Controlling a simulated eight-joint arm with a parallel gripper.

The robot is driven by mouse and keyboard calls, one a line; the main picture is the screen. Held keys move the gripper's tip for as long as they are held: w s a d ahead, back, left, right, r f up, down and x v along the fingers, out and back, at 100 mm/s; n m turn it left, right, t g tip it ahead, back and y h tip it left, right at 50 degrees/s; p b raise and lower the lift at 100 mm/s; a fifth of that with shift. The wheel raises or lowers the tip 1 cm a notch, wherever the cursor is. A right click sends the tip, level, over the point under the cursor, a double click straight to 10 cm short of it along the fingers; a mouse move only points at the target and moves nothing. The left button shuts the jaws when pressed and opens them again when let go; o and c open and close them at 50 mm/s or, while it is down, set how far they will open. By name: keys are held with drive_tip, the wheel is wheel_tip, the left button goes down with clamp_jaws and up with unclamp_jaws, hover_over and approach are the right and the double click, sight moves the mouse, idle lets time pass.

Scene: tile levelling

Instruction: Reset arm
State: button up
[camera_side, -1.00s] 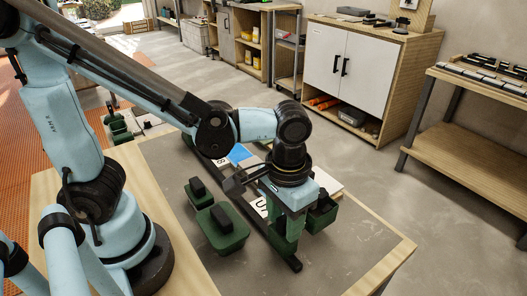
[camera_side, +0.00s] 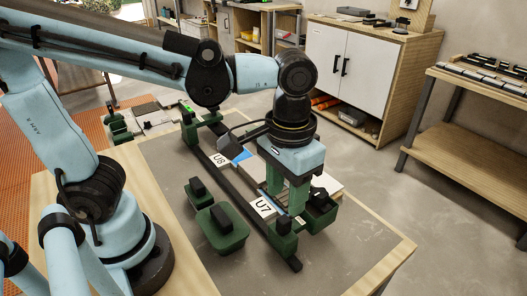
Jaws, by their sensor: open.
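My gripper (camera_side: 287,189) points down over the near end of the work area, with its two green fingers apart. It is above the tile area by the label U7 (camera_side: 263,207); I cannot tell whether its fingertips touch anything. A pale tile (camera_side: 324,183) shows partly behind the fingers. The label U8 (camera_side: 219,160) lies further back beside a blue piece (camera_side: 241,155). A long dark rail (camera_side: 237,198) runs beside the labels. Green blocks (camera_side: 285,240) sit at its near end.
Two green blocks with black grips (camera_side: 222,229) (camera_side: 198,193) stand on the grey mat (camera_side: 345,250) left of the rail. More green blocks and a grey plate (camera_side: 150,115) lie at the back left. The mat's front right is clear. A white cabinet (camera_side: 350,70) stands behind.

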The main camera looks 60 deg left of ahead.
drive_tip(key=w+a+t, duration=0.3)
drive_tip(key=a+t, duration=0.4)
drive_tip(key=a, duration=0.6)
drive_tip(key=shift+a+f, duration=0.25)
idle(0.5)
